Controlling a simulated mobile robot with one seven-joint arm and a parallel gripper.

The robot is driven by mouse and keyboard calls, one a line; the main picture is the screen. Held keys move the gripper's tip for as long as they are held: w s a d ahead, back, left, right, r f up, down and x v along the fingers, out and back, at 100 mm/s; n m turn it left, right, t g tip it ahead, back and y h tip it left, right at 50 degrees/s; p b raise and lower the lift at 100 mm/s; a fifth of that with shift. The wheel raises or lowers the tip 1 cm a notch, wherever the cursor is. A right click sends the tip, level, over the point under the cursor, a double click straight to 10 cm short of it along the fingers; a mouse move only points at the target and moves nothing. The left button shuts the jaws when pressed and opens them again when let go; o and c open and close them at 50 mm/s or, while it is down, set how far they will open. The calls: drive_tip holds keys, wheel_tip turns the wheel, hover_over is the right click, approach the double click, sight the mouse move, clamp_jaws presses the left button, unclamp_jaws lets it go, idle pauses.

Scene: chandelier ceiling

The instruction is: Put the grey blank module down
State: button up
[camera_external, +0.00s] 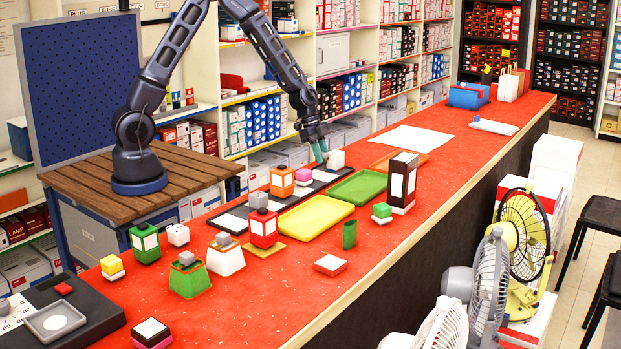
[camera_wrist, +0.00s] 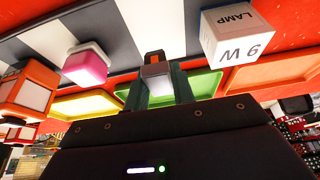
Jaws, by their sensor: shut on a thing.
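My gripper (camera_external: 319,152) is low over the far end of a dark strip with pale squares (camera_external: 232,222), close to a white box. In the wrist view my gripper's teal fingers (camera_wrist: 160,84) are shut on a small grey block (camera_wrist: 157,72), which I take for the grey blank module. A small orange patch shows just beyond it; I cannot tell whether it belongs to the block. In the external view the fingers hide the block. I cannot tell whether it touches the strip.
The white lamp box (camera_wrist: 238,36) stands just right of my fingers in the wrist view. A pink-and-white block (camera_external: 302,175) is on the other side. Green (camera_external: 360,187) and yellow (camera_external: 313,216) trays lie nearby.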

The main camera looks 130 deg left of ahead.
sight(321, 177)
drive_tip(key=shift+f, duration=2.4)
drive_tip(key=shift+f, duration=0.15)
drive_tip(key=o, duration=1)
drive_tip(key=v, duration=1.2)
